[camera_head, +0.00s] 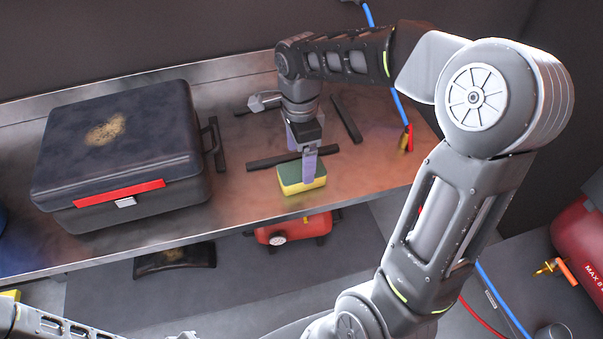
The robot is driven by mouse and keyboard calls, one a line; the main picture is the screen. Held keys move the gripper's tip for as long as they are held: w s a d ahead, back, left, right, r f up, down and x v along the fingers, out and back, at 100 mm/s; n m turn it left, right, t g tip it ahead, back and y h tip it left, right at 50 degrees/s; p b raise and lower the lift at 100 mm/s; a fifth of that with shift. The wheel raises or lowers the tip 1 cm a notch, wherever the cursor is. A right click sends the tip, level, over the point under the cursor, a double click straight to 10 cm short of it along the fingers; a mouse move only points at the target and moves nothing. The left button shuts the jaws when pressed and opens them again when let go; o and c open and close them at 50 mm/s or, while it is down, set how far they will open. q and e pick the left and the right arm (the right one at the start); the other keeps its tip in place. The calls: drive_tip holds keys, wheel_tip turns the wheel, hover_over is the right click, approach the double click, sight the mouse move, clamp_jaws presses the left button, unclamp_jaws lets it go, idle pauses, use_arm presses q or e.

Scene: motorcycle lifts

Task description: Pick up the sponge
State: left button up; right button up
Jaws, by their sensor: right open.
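The sponge (290,186), yellow with a dark green top, lies on the workbench (240,205) near its front edge. My right gripper (302,160) points down at the sponge, with one finger in front of its upper right part and the other finger behind and to the left. The gripper is open. I cannot tell whether the fingers touch the sponge. My left arm shows only at the bottom left corner, and its gripper is out of view.
A black toolbox (120,150) with a red latch stands on the bench at left. Dark bars (347,118) lie around the gripper. A blue hose (401,108) hangs at right. A red compressor (295,230) sits below the bench, and a red tank (583,245) stands at far right.

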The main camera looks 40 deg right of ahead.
sight(300, 170)
drive_tip(key=shift+f, duration=0.1)
wheel_tip(300, 170, down, 5)
drive_tip(key=shift+w+p, duration=0.1)
drive_tip(key=shift+p, duration=0.6)
drive_tip(key=c, duration=1.4)
wheel_tip(300, 170, up, 10)
drive_tip(key=shift+r+b, duration=0.1)
drive_tip(key=shift+b, duration=0.55)
